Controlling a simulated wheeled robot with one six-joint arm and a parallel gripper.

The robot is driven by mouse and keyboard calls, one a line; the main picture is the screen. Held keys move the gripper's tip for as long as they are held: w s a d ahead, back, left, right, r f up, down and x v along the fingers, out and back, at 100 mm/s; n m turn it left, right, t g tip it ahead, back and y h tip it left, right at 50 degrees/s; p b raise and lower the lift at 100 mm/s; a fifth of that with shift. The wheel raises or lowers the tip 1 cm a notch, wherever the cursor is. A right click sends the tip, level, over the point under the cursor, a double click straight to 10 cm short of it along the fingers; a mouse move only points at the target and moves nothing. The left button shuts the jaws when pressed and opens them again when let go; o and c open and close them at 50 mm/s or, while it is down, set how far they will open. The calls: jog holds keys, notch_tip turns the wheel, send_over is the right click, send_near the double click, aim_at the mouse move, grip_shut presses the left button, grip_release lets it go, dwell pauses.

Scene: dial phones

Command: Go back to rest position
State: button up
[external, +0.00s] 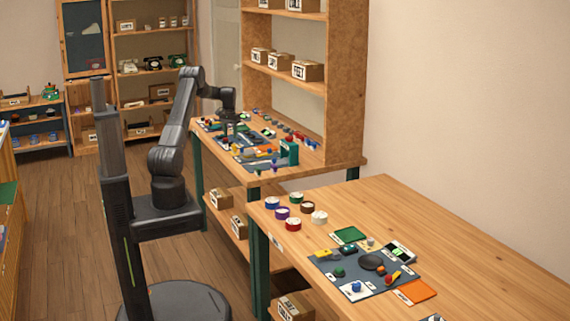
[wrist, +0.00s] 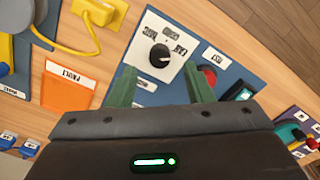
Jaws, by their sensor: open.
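My gripper (external: 229,119) is over the far workbench (external: 309,160) in the external view, at the end of my bent arm. In the wrist view my gripper (wrist: 158,88) shows two green fingers spread apart with nothing between them. Just beyond the fingertips is a white plate with a black dial knob (wrist: 160,56), labelled around it. The plate sits on a blue panel (wrist: 229,55). Whether the fingers touch the panel cannot be told.
An orange card (wrist: 67,92), a yellow plug with cable (wrist: 72,46) and a red button (wrist: 209,74) lie near the gripper. A tall wooden shelf (external: 345,85) stands behind the far bench. The near table (external: 480,240) carries a dark mat with small parts. Wooden floor (external: 60,215) is clear at left.

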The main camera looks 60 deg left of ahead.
aim_at(230, 142)
notch_tip(230, 142, up, 9)
notch_tip(230, 142, down, 14)
jog(key=shift+r+p, duration=0.1)
jog(key=shift+p, duration=0.3)
jog(key=shift+r+n, duration=0.2)
jog(key=shift+n, duration=0.3)
jog(key=n+p, duration=0.2)
jog(key=n, duration=0.2)
jog(key=shift+n, duration=0.4)
jog(key=n+p, duration=0.3)
jog(key=n, duration=0.1)
jog(key=shift+r+n, duration=0.15)
jog(key=shift+n, duration=0.15)
jog(key=shift+r+n, duration=0.1)
jog(key=shift+n, duration=0.3)
notch_tip(230, 142, up, 12)
jog(key=b, duration=0.2)
dwell(1.8)
